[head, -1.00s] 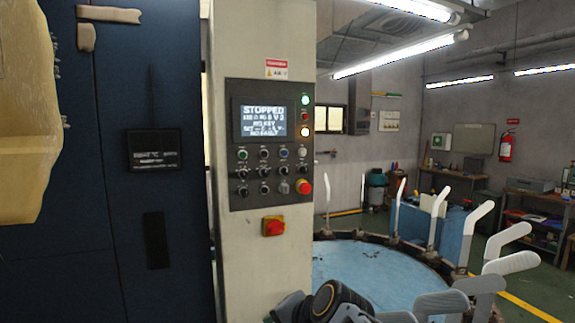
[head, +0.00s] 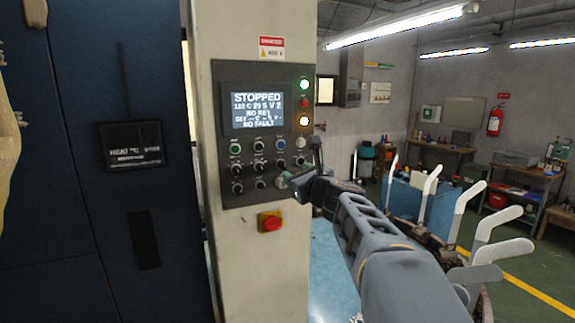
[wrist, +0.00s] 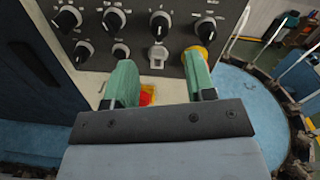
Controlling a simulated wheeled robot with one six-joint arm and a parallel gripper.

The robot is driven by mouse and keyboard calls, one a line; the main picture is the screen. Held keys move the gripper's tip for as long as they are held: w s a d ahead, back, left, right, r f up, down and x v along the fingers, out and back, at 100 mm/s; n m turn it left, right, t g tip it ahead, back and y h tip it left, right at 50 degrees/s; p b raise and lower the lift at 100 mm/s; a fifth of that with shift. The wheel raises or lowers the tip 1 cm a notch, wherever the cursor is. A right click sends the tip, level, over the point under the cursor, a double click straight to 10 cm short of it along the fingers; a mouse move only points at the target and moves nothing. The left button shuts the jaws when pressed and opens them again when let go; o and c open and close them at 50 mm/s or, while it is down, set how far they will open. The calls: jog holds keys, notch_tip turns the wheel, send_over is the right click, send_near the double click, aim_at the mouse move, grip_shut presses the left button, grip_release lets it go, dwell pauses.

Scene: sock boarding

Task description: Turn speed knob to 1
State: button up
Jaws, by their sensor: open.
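The grey control panel (head: 268,128) is on a pale column. Its screen (head: 258,109) reads STOPPED, with "V 2" at the end of the second line. Black knobs with white pointer marks sit in two rows; the wrist view shows an upper-row knob (wrist: 160,20) between my fingers' lines and another (wrist: 205,27) to its right. Labels are too small to read, so I cannot tell which is the speed knob. My gripper (head: 302,166) is at the panel's lower right. In the wrist view its green fingers (wrist: 160,82) are apart, with nothing between them.
A grey key switch (wrist: 158,55) is in the lower row. A yellow-based button (wrist: 203,52) is partly hidden behind the right finger. A red switch on a yellow plate (head: 270,222) is below the panel. White sock forms (head: 482,226) ring the blue table at right.

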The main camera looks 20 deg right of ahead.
aim_at(285, 167)
jog(key=shift+w+a+p, duration=0.15)
jog(key=shift+w+p, duration=0.55)
jog(key=shift+w, duration=2.9)
jog(key=c, duration=0.9)
